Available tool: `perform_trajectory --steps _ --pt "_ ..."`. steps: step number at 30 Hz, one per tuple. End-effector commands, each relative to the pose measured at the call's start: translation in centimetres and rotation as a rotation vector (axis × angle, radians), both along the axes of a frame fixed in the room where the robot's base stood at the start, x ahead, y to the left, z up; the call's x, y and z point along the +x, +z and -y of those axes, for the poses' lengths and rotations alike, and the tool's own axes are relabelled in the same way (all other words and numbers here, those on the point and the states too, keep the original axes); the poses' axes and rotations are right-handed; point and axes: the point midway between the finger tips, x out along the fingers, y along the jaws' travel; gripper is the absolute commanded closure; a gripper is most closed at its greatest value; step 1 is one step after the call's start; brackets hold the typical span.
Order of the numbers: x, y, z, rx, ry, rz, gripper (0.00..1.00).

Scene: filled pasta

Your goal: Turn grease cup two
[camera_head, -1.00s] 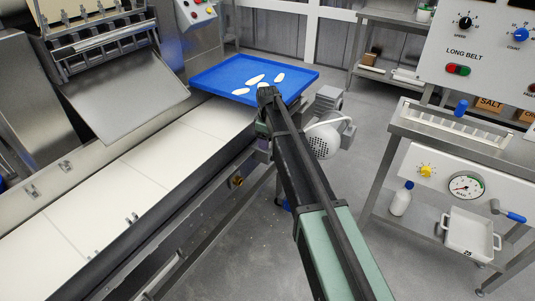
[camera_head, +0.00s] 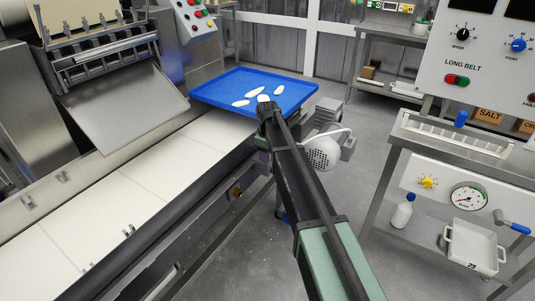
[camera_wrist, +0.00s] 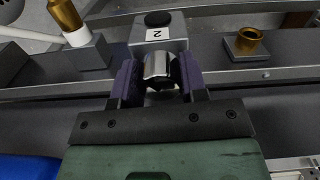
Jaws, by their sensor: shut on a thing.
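In the wrist view my gripper (camera_wrist: 159,78) has its purple fingers on either side of a shiny metal cup (camera_wrist: 160,66) and is shut on it. The cup sits at a grey block (camera_wrist: 176,44) with a white label reading 2, below a dark round knob. The fingers hide the cup's sides. In the head view my arm reaches over the belt's near side, and the gripper and cup two are mostly hidden behind it.
In the wrist view a brass cup with a white collar (camera_wrist: 77,38) stands left and an open brass cup (camera_wrist: 246,41) right, both on the dark rail.

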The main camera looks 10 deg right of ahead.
Motion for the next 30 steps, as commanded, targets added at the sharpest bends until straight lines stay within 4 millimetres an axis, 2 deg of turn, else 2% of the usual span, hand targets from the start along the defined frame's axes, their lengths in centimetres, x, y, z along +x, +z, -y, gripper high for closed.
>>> perform_trajectory --steps 11,30 --pt "-0.02 -0.01 -0.01 0.0 -0.232 0.0 0.84" --pt "-0.03 -0.02 -0.03 0.0 -0.834 0.0 0.84"
